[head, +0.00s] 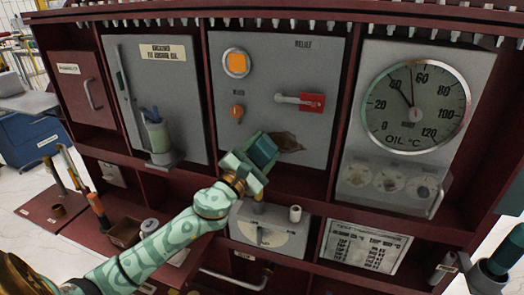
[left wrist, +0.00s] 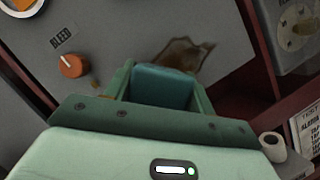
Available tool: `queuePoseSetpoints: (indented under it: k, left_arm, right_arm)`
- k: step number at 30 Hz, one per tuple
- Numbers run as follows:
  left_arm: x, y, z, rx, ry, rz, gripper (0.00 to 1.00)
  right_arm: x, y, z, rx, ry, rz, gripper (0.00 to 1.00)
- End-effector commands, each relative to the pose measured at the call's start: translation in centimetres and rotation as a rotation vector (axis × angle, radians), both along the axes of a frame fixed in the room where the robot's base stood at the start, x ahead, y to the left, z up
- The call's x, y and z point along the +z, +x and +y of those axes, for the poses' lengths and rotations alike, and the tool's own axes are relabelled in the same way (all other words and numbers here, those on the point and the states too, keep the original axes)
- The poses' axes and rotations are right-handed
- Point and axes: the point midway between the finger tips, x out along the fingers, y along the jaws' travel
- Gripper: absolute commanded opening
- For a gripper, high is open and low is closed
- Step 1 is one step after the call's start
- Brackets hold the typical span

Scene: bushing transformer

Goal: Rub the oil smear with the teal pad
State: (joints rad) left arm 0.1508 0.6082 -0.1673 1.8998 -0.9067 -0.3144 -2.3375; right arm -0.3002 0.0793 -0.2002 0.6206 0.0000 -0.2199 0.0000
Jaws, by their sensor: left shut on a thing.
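The teal pad (head: 263,149) is held in my left gripper (head: 250,163), in front of the grey panel with the orange lamp. The pad also shows between the two fingers in the left wrist view (left wrist: 160,87). The brown oil smear (head: 288,142) is on that panel, just right of the pad. In the left wrist view the smear (left wrist: 186,53) lies just beyond the pad's upper right edge, and the pad may hide part of it. I cannot tell whether the pad touches the panel. My right gripper is not clearly in view.
A red relief handle (head: 310,102) juts out above the smear, and an orange knob (head: 237,112) sits to its left. The oil gauge (head: 418,105) is to the right. Bare panel lies around the smear.

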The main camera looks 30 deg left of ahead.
Motion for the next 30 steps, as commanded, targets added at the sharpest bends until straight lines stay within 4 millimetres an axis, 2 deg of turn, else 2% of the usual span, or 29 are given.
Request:
queuePoseSetpoints:
  k: [24,30]
  left_arm:
    - [0.0,1.5,0.3,-0.001,-0.001,-0.001,0.36]
    - [0.1,1.6,-0.4,-0.001,-0.001,-0.001,0.36]
  right_arm:
    - [-0.3,0.0,-0.1,0.000,-0.001,0.002,0.00]
    - [0.1,0.0,-0.1,0.000,-0.001,0.000,0.00]
